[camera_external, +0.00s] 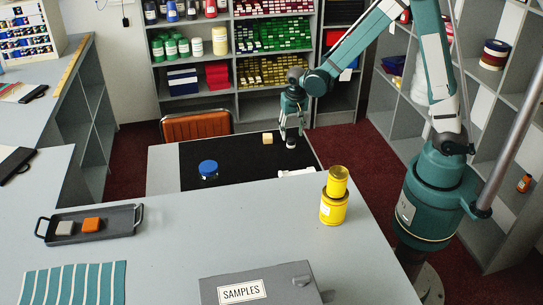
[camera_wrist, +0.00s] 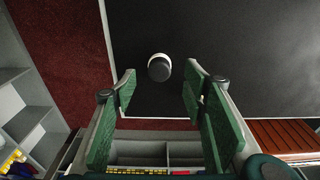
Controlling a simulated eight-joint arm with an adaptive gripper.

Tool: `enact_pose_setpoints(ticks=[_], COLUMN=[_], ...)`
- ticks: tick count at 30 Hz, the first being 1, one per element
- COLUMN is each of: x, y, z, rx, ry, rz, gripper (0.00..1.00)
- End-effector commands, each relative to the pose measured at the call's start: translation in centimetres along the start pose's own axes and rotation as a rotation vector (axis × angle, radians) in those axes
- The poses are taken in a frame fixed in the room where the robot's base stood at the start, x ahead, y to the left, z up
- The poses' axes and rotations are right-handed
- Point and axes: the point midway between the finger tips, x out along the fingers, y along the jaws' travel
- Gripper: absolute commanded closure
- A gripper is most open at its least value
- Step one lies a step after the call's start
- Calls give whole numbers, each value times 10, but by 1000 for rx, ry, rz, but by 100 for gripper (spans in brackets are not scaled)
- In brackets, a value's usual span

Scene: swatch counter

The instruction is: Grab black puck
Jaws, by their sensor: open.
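The black puck (camera_wrist: 159,70) has a dark grey top and a pale rim or side. It sits on the black mat (camera_wrist: 225,60) in the wrist view, just beyond the fingertips and roughly centred between them. In the external view a small pale-and-dark round piece (camera_external: 291,144), which looks like the puck, is at the right part of the mat, right under my gripper (camera_external: 291,130). My gripper (camera_wrist: 160,92) is open, its two green fingers apart with nothing between them. I cannot tell the exact gap to the puck.
A cream block (camera_external: 267,138) lies left of the gripper on the mat. A blue-lidded jar (camera_external: 208,169) and a white item (camera_external: 297,172) are nearer the front. Stacked yellow cans (camera_external: 334,205) stand on the grey counter. An orange chair (camera_external: 196,126) is behind.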

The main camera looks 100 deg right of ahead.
Motion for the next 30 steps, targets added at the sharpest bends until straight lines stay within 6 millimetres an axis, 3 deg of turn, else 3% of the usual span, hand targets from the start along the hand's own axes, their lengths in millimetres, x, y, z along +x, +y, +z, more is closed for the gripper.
enact_pose_setpoints(ticks=[18,30], x=[12,50], y=[0,1], z=[-1,-3], rx=[0,0], ry=[0,0], rz=[0,0], gripper=[57,57])
